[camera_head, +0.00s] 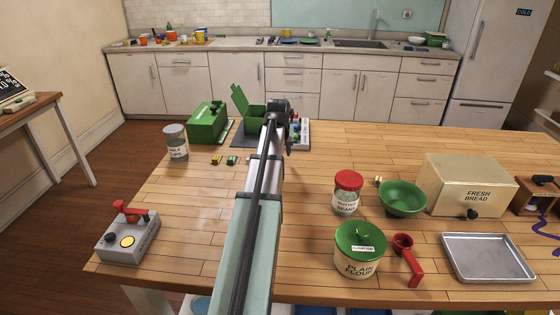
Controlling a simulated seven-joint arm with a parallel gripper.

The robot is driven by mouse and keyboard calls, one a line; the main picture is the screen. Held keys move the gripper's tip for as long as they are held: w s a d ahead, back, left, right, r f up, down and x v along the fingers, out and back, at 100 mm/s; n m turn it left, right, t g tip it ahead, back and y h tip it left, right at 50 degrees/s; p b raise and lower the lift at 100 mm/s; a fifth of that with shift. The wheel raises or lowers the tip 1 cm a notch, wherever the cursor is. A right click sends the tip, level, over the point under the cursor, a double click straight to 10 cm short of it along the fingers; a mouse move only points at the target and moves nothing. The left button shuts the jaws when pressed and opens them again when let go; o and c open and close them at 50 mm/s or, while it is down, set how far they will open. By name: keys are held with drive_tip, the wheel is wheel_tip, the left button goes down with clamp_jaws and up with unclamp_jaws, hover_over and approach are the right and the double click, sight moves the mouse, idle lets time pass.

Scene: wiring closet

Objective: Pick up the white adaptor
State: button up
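My gripper (289,147) is at the far end of my arm, over the back middle of the wooden table. It points down beside a white-edged board or strip (305,138) with small coloured parts. My arm hides part of that area, and the fingers are too small to tell open from shut. I cannot make out a white adaptor for certain. Small pale and yellow-green pieces (217,160) lie left of my arm, and a small pale piece (378,181) lies beside the green bowl.
An open green box (250,118) and a closed green box (208,123) stand near my gripper. A grey-lidded jar (175,142) is left. The bowl (402,199), red-lidded jar (347,193), flour tin (359,249), bread box (471,184) and metal tray (487,257) occupy the right.

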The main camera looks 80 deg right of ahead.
drive_tip(key=shift+x, duration=2)
drive_tip(key=shift+w, duration=0.1)
clamp_jaws()
